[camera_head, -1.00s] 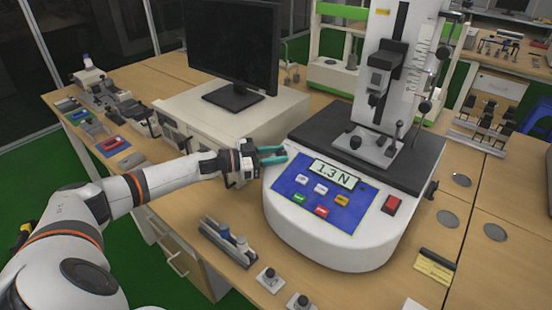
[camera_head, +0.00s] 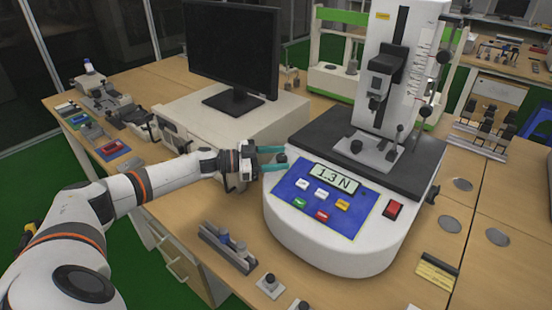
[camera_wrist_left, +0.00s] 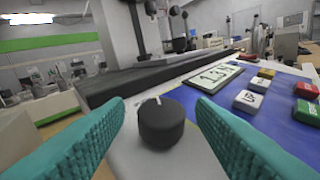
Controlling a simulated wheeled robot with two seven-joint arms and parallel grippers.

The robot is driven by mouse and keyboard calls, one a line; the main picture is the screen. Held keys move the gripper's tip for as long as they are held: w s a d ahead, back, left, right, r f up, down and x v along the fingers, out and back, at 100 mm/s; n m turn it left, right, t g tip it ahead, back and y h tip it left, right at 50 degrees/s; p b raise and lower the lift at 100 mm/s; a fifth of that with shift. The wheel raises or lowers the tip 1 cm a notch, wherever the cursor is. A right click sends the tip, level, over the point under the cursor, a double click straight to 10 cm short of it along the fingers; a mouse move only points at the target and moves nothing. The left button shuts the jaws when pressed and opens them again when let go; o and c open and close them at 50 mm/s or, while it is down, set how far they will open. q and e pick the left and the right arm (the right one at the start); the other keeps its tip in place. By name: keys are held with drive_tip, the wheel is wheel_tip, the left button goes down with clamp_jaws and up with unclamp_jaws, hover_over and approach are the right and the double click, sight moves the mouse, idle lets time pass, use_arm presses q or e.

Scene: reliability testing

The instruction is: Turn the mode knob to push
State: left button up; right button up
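The mode knob (camera_wrist_left: 161,122) is a short black cylinder with a white pointer mark on its top edge. In the left wrist view it stands on the white housing, between the two teal fingers of my left gripper (camera_wrist_left: 162,140), with a gap on each side. In the head view the knob (camera_head: 282,158) shows small and dark at the left end of the blue panel, between the fingertips of my left gripper (camera_head: 279,160). The left gripper is open. No readable knob label shows. My right gripper is not in view.
The force tester (camera_head: 330,245) has a blue panel with several coloured buttons, a display (camera_head: 335,178) reading 1.3 N and a red switch (camera_head: 393,210). Its black base plate (camera_head: 410,165) and column rise behind. A monitor (camera_head: 235,50) stands at the back left.

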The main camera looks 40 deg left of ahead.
use_arm(q)
drive_tip(key=b+v, duration=0.2)
drive_tip(key=v, duration=1)
drive_tip(key=shift+r, duration=0.15)
